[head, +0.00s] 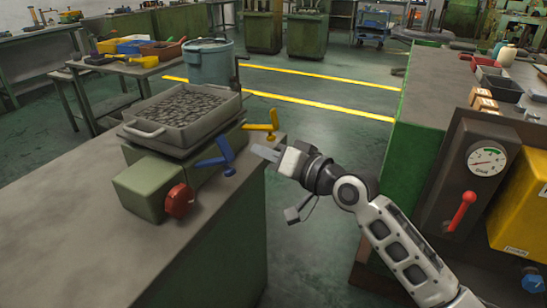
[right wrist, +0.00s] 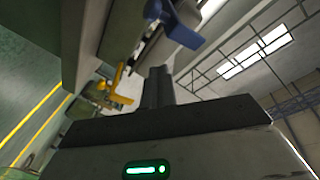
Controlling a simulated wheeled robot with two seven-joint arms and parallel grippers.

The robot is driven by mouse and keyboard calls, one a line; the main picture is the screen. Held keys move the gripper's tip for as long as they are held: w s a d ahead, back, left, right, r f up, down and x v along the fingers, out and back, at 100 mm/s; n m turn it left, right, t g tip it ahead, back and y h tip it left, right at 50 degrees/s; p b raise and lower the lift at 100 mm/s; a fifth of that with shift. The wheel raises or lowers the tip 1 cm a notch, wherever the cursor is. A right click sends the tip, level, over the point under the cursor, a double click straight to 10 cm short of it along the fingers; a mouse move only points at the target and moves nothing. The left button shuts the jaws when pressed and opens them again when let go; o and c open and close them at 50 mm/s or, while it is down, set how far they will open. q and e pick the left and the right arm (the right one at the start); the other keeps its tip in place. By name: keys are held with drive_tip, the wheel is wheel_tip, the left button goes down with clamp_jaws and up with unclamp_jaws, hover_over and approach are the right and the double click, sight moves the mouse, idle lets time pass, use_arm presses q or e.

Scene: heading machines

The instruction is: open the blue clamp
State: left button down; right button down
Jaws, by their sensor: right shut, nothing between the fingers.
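The blue clamp (head: 222,155) sits at the right front side of the green machine block, near the bench's right edge. One part of it slants upward and another points left toward the block. In the right wrist view the blue clamp (right wrist: 180,27) is at the top, above and right of the fingers. My right gripper (head: 263,152) is shut and empty, just right of the blue clamp with a small gap. Its fingers (right wrist: 157,84) show close together in the right wrist view. My left gripper is not in view.
A yellow clamp (head: 266,126) stands just behind the blue one. A metal tray of small dark parts (head: 147,132) tops the block, with a red knob (head: 179,200) in front. A gauge panel with a red lever (head: 462,210) is at right. Open floor separates the benches.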

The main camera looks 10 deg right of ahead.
use_arm(q)
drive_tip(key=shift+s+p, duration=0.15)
drive_tip(key=shift+p, duration=0.2)
use_arm(e)
drive_tip(key=a+f, duration=0.1)
drive_tip(key=a, duration=0.1)
drive_tip(key=w+a+f, duration=0.1)
drive_tip(key=a+f, duration=0.1)
drive_tip(key=shift+w+a, duration=0.15)
drive_tip(key=shift+a, duration=0.1)
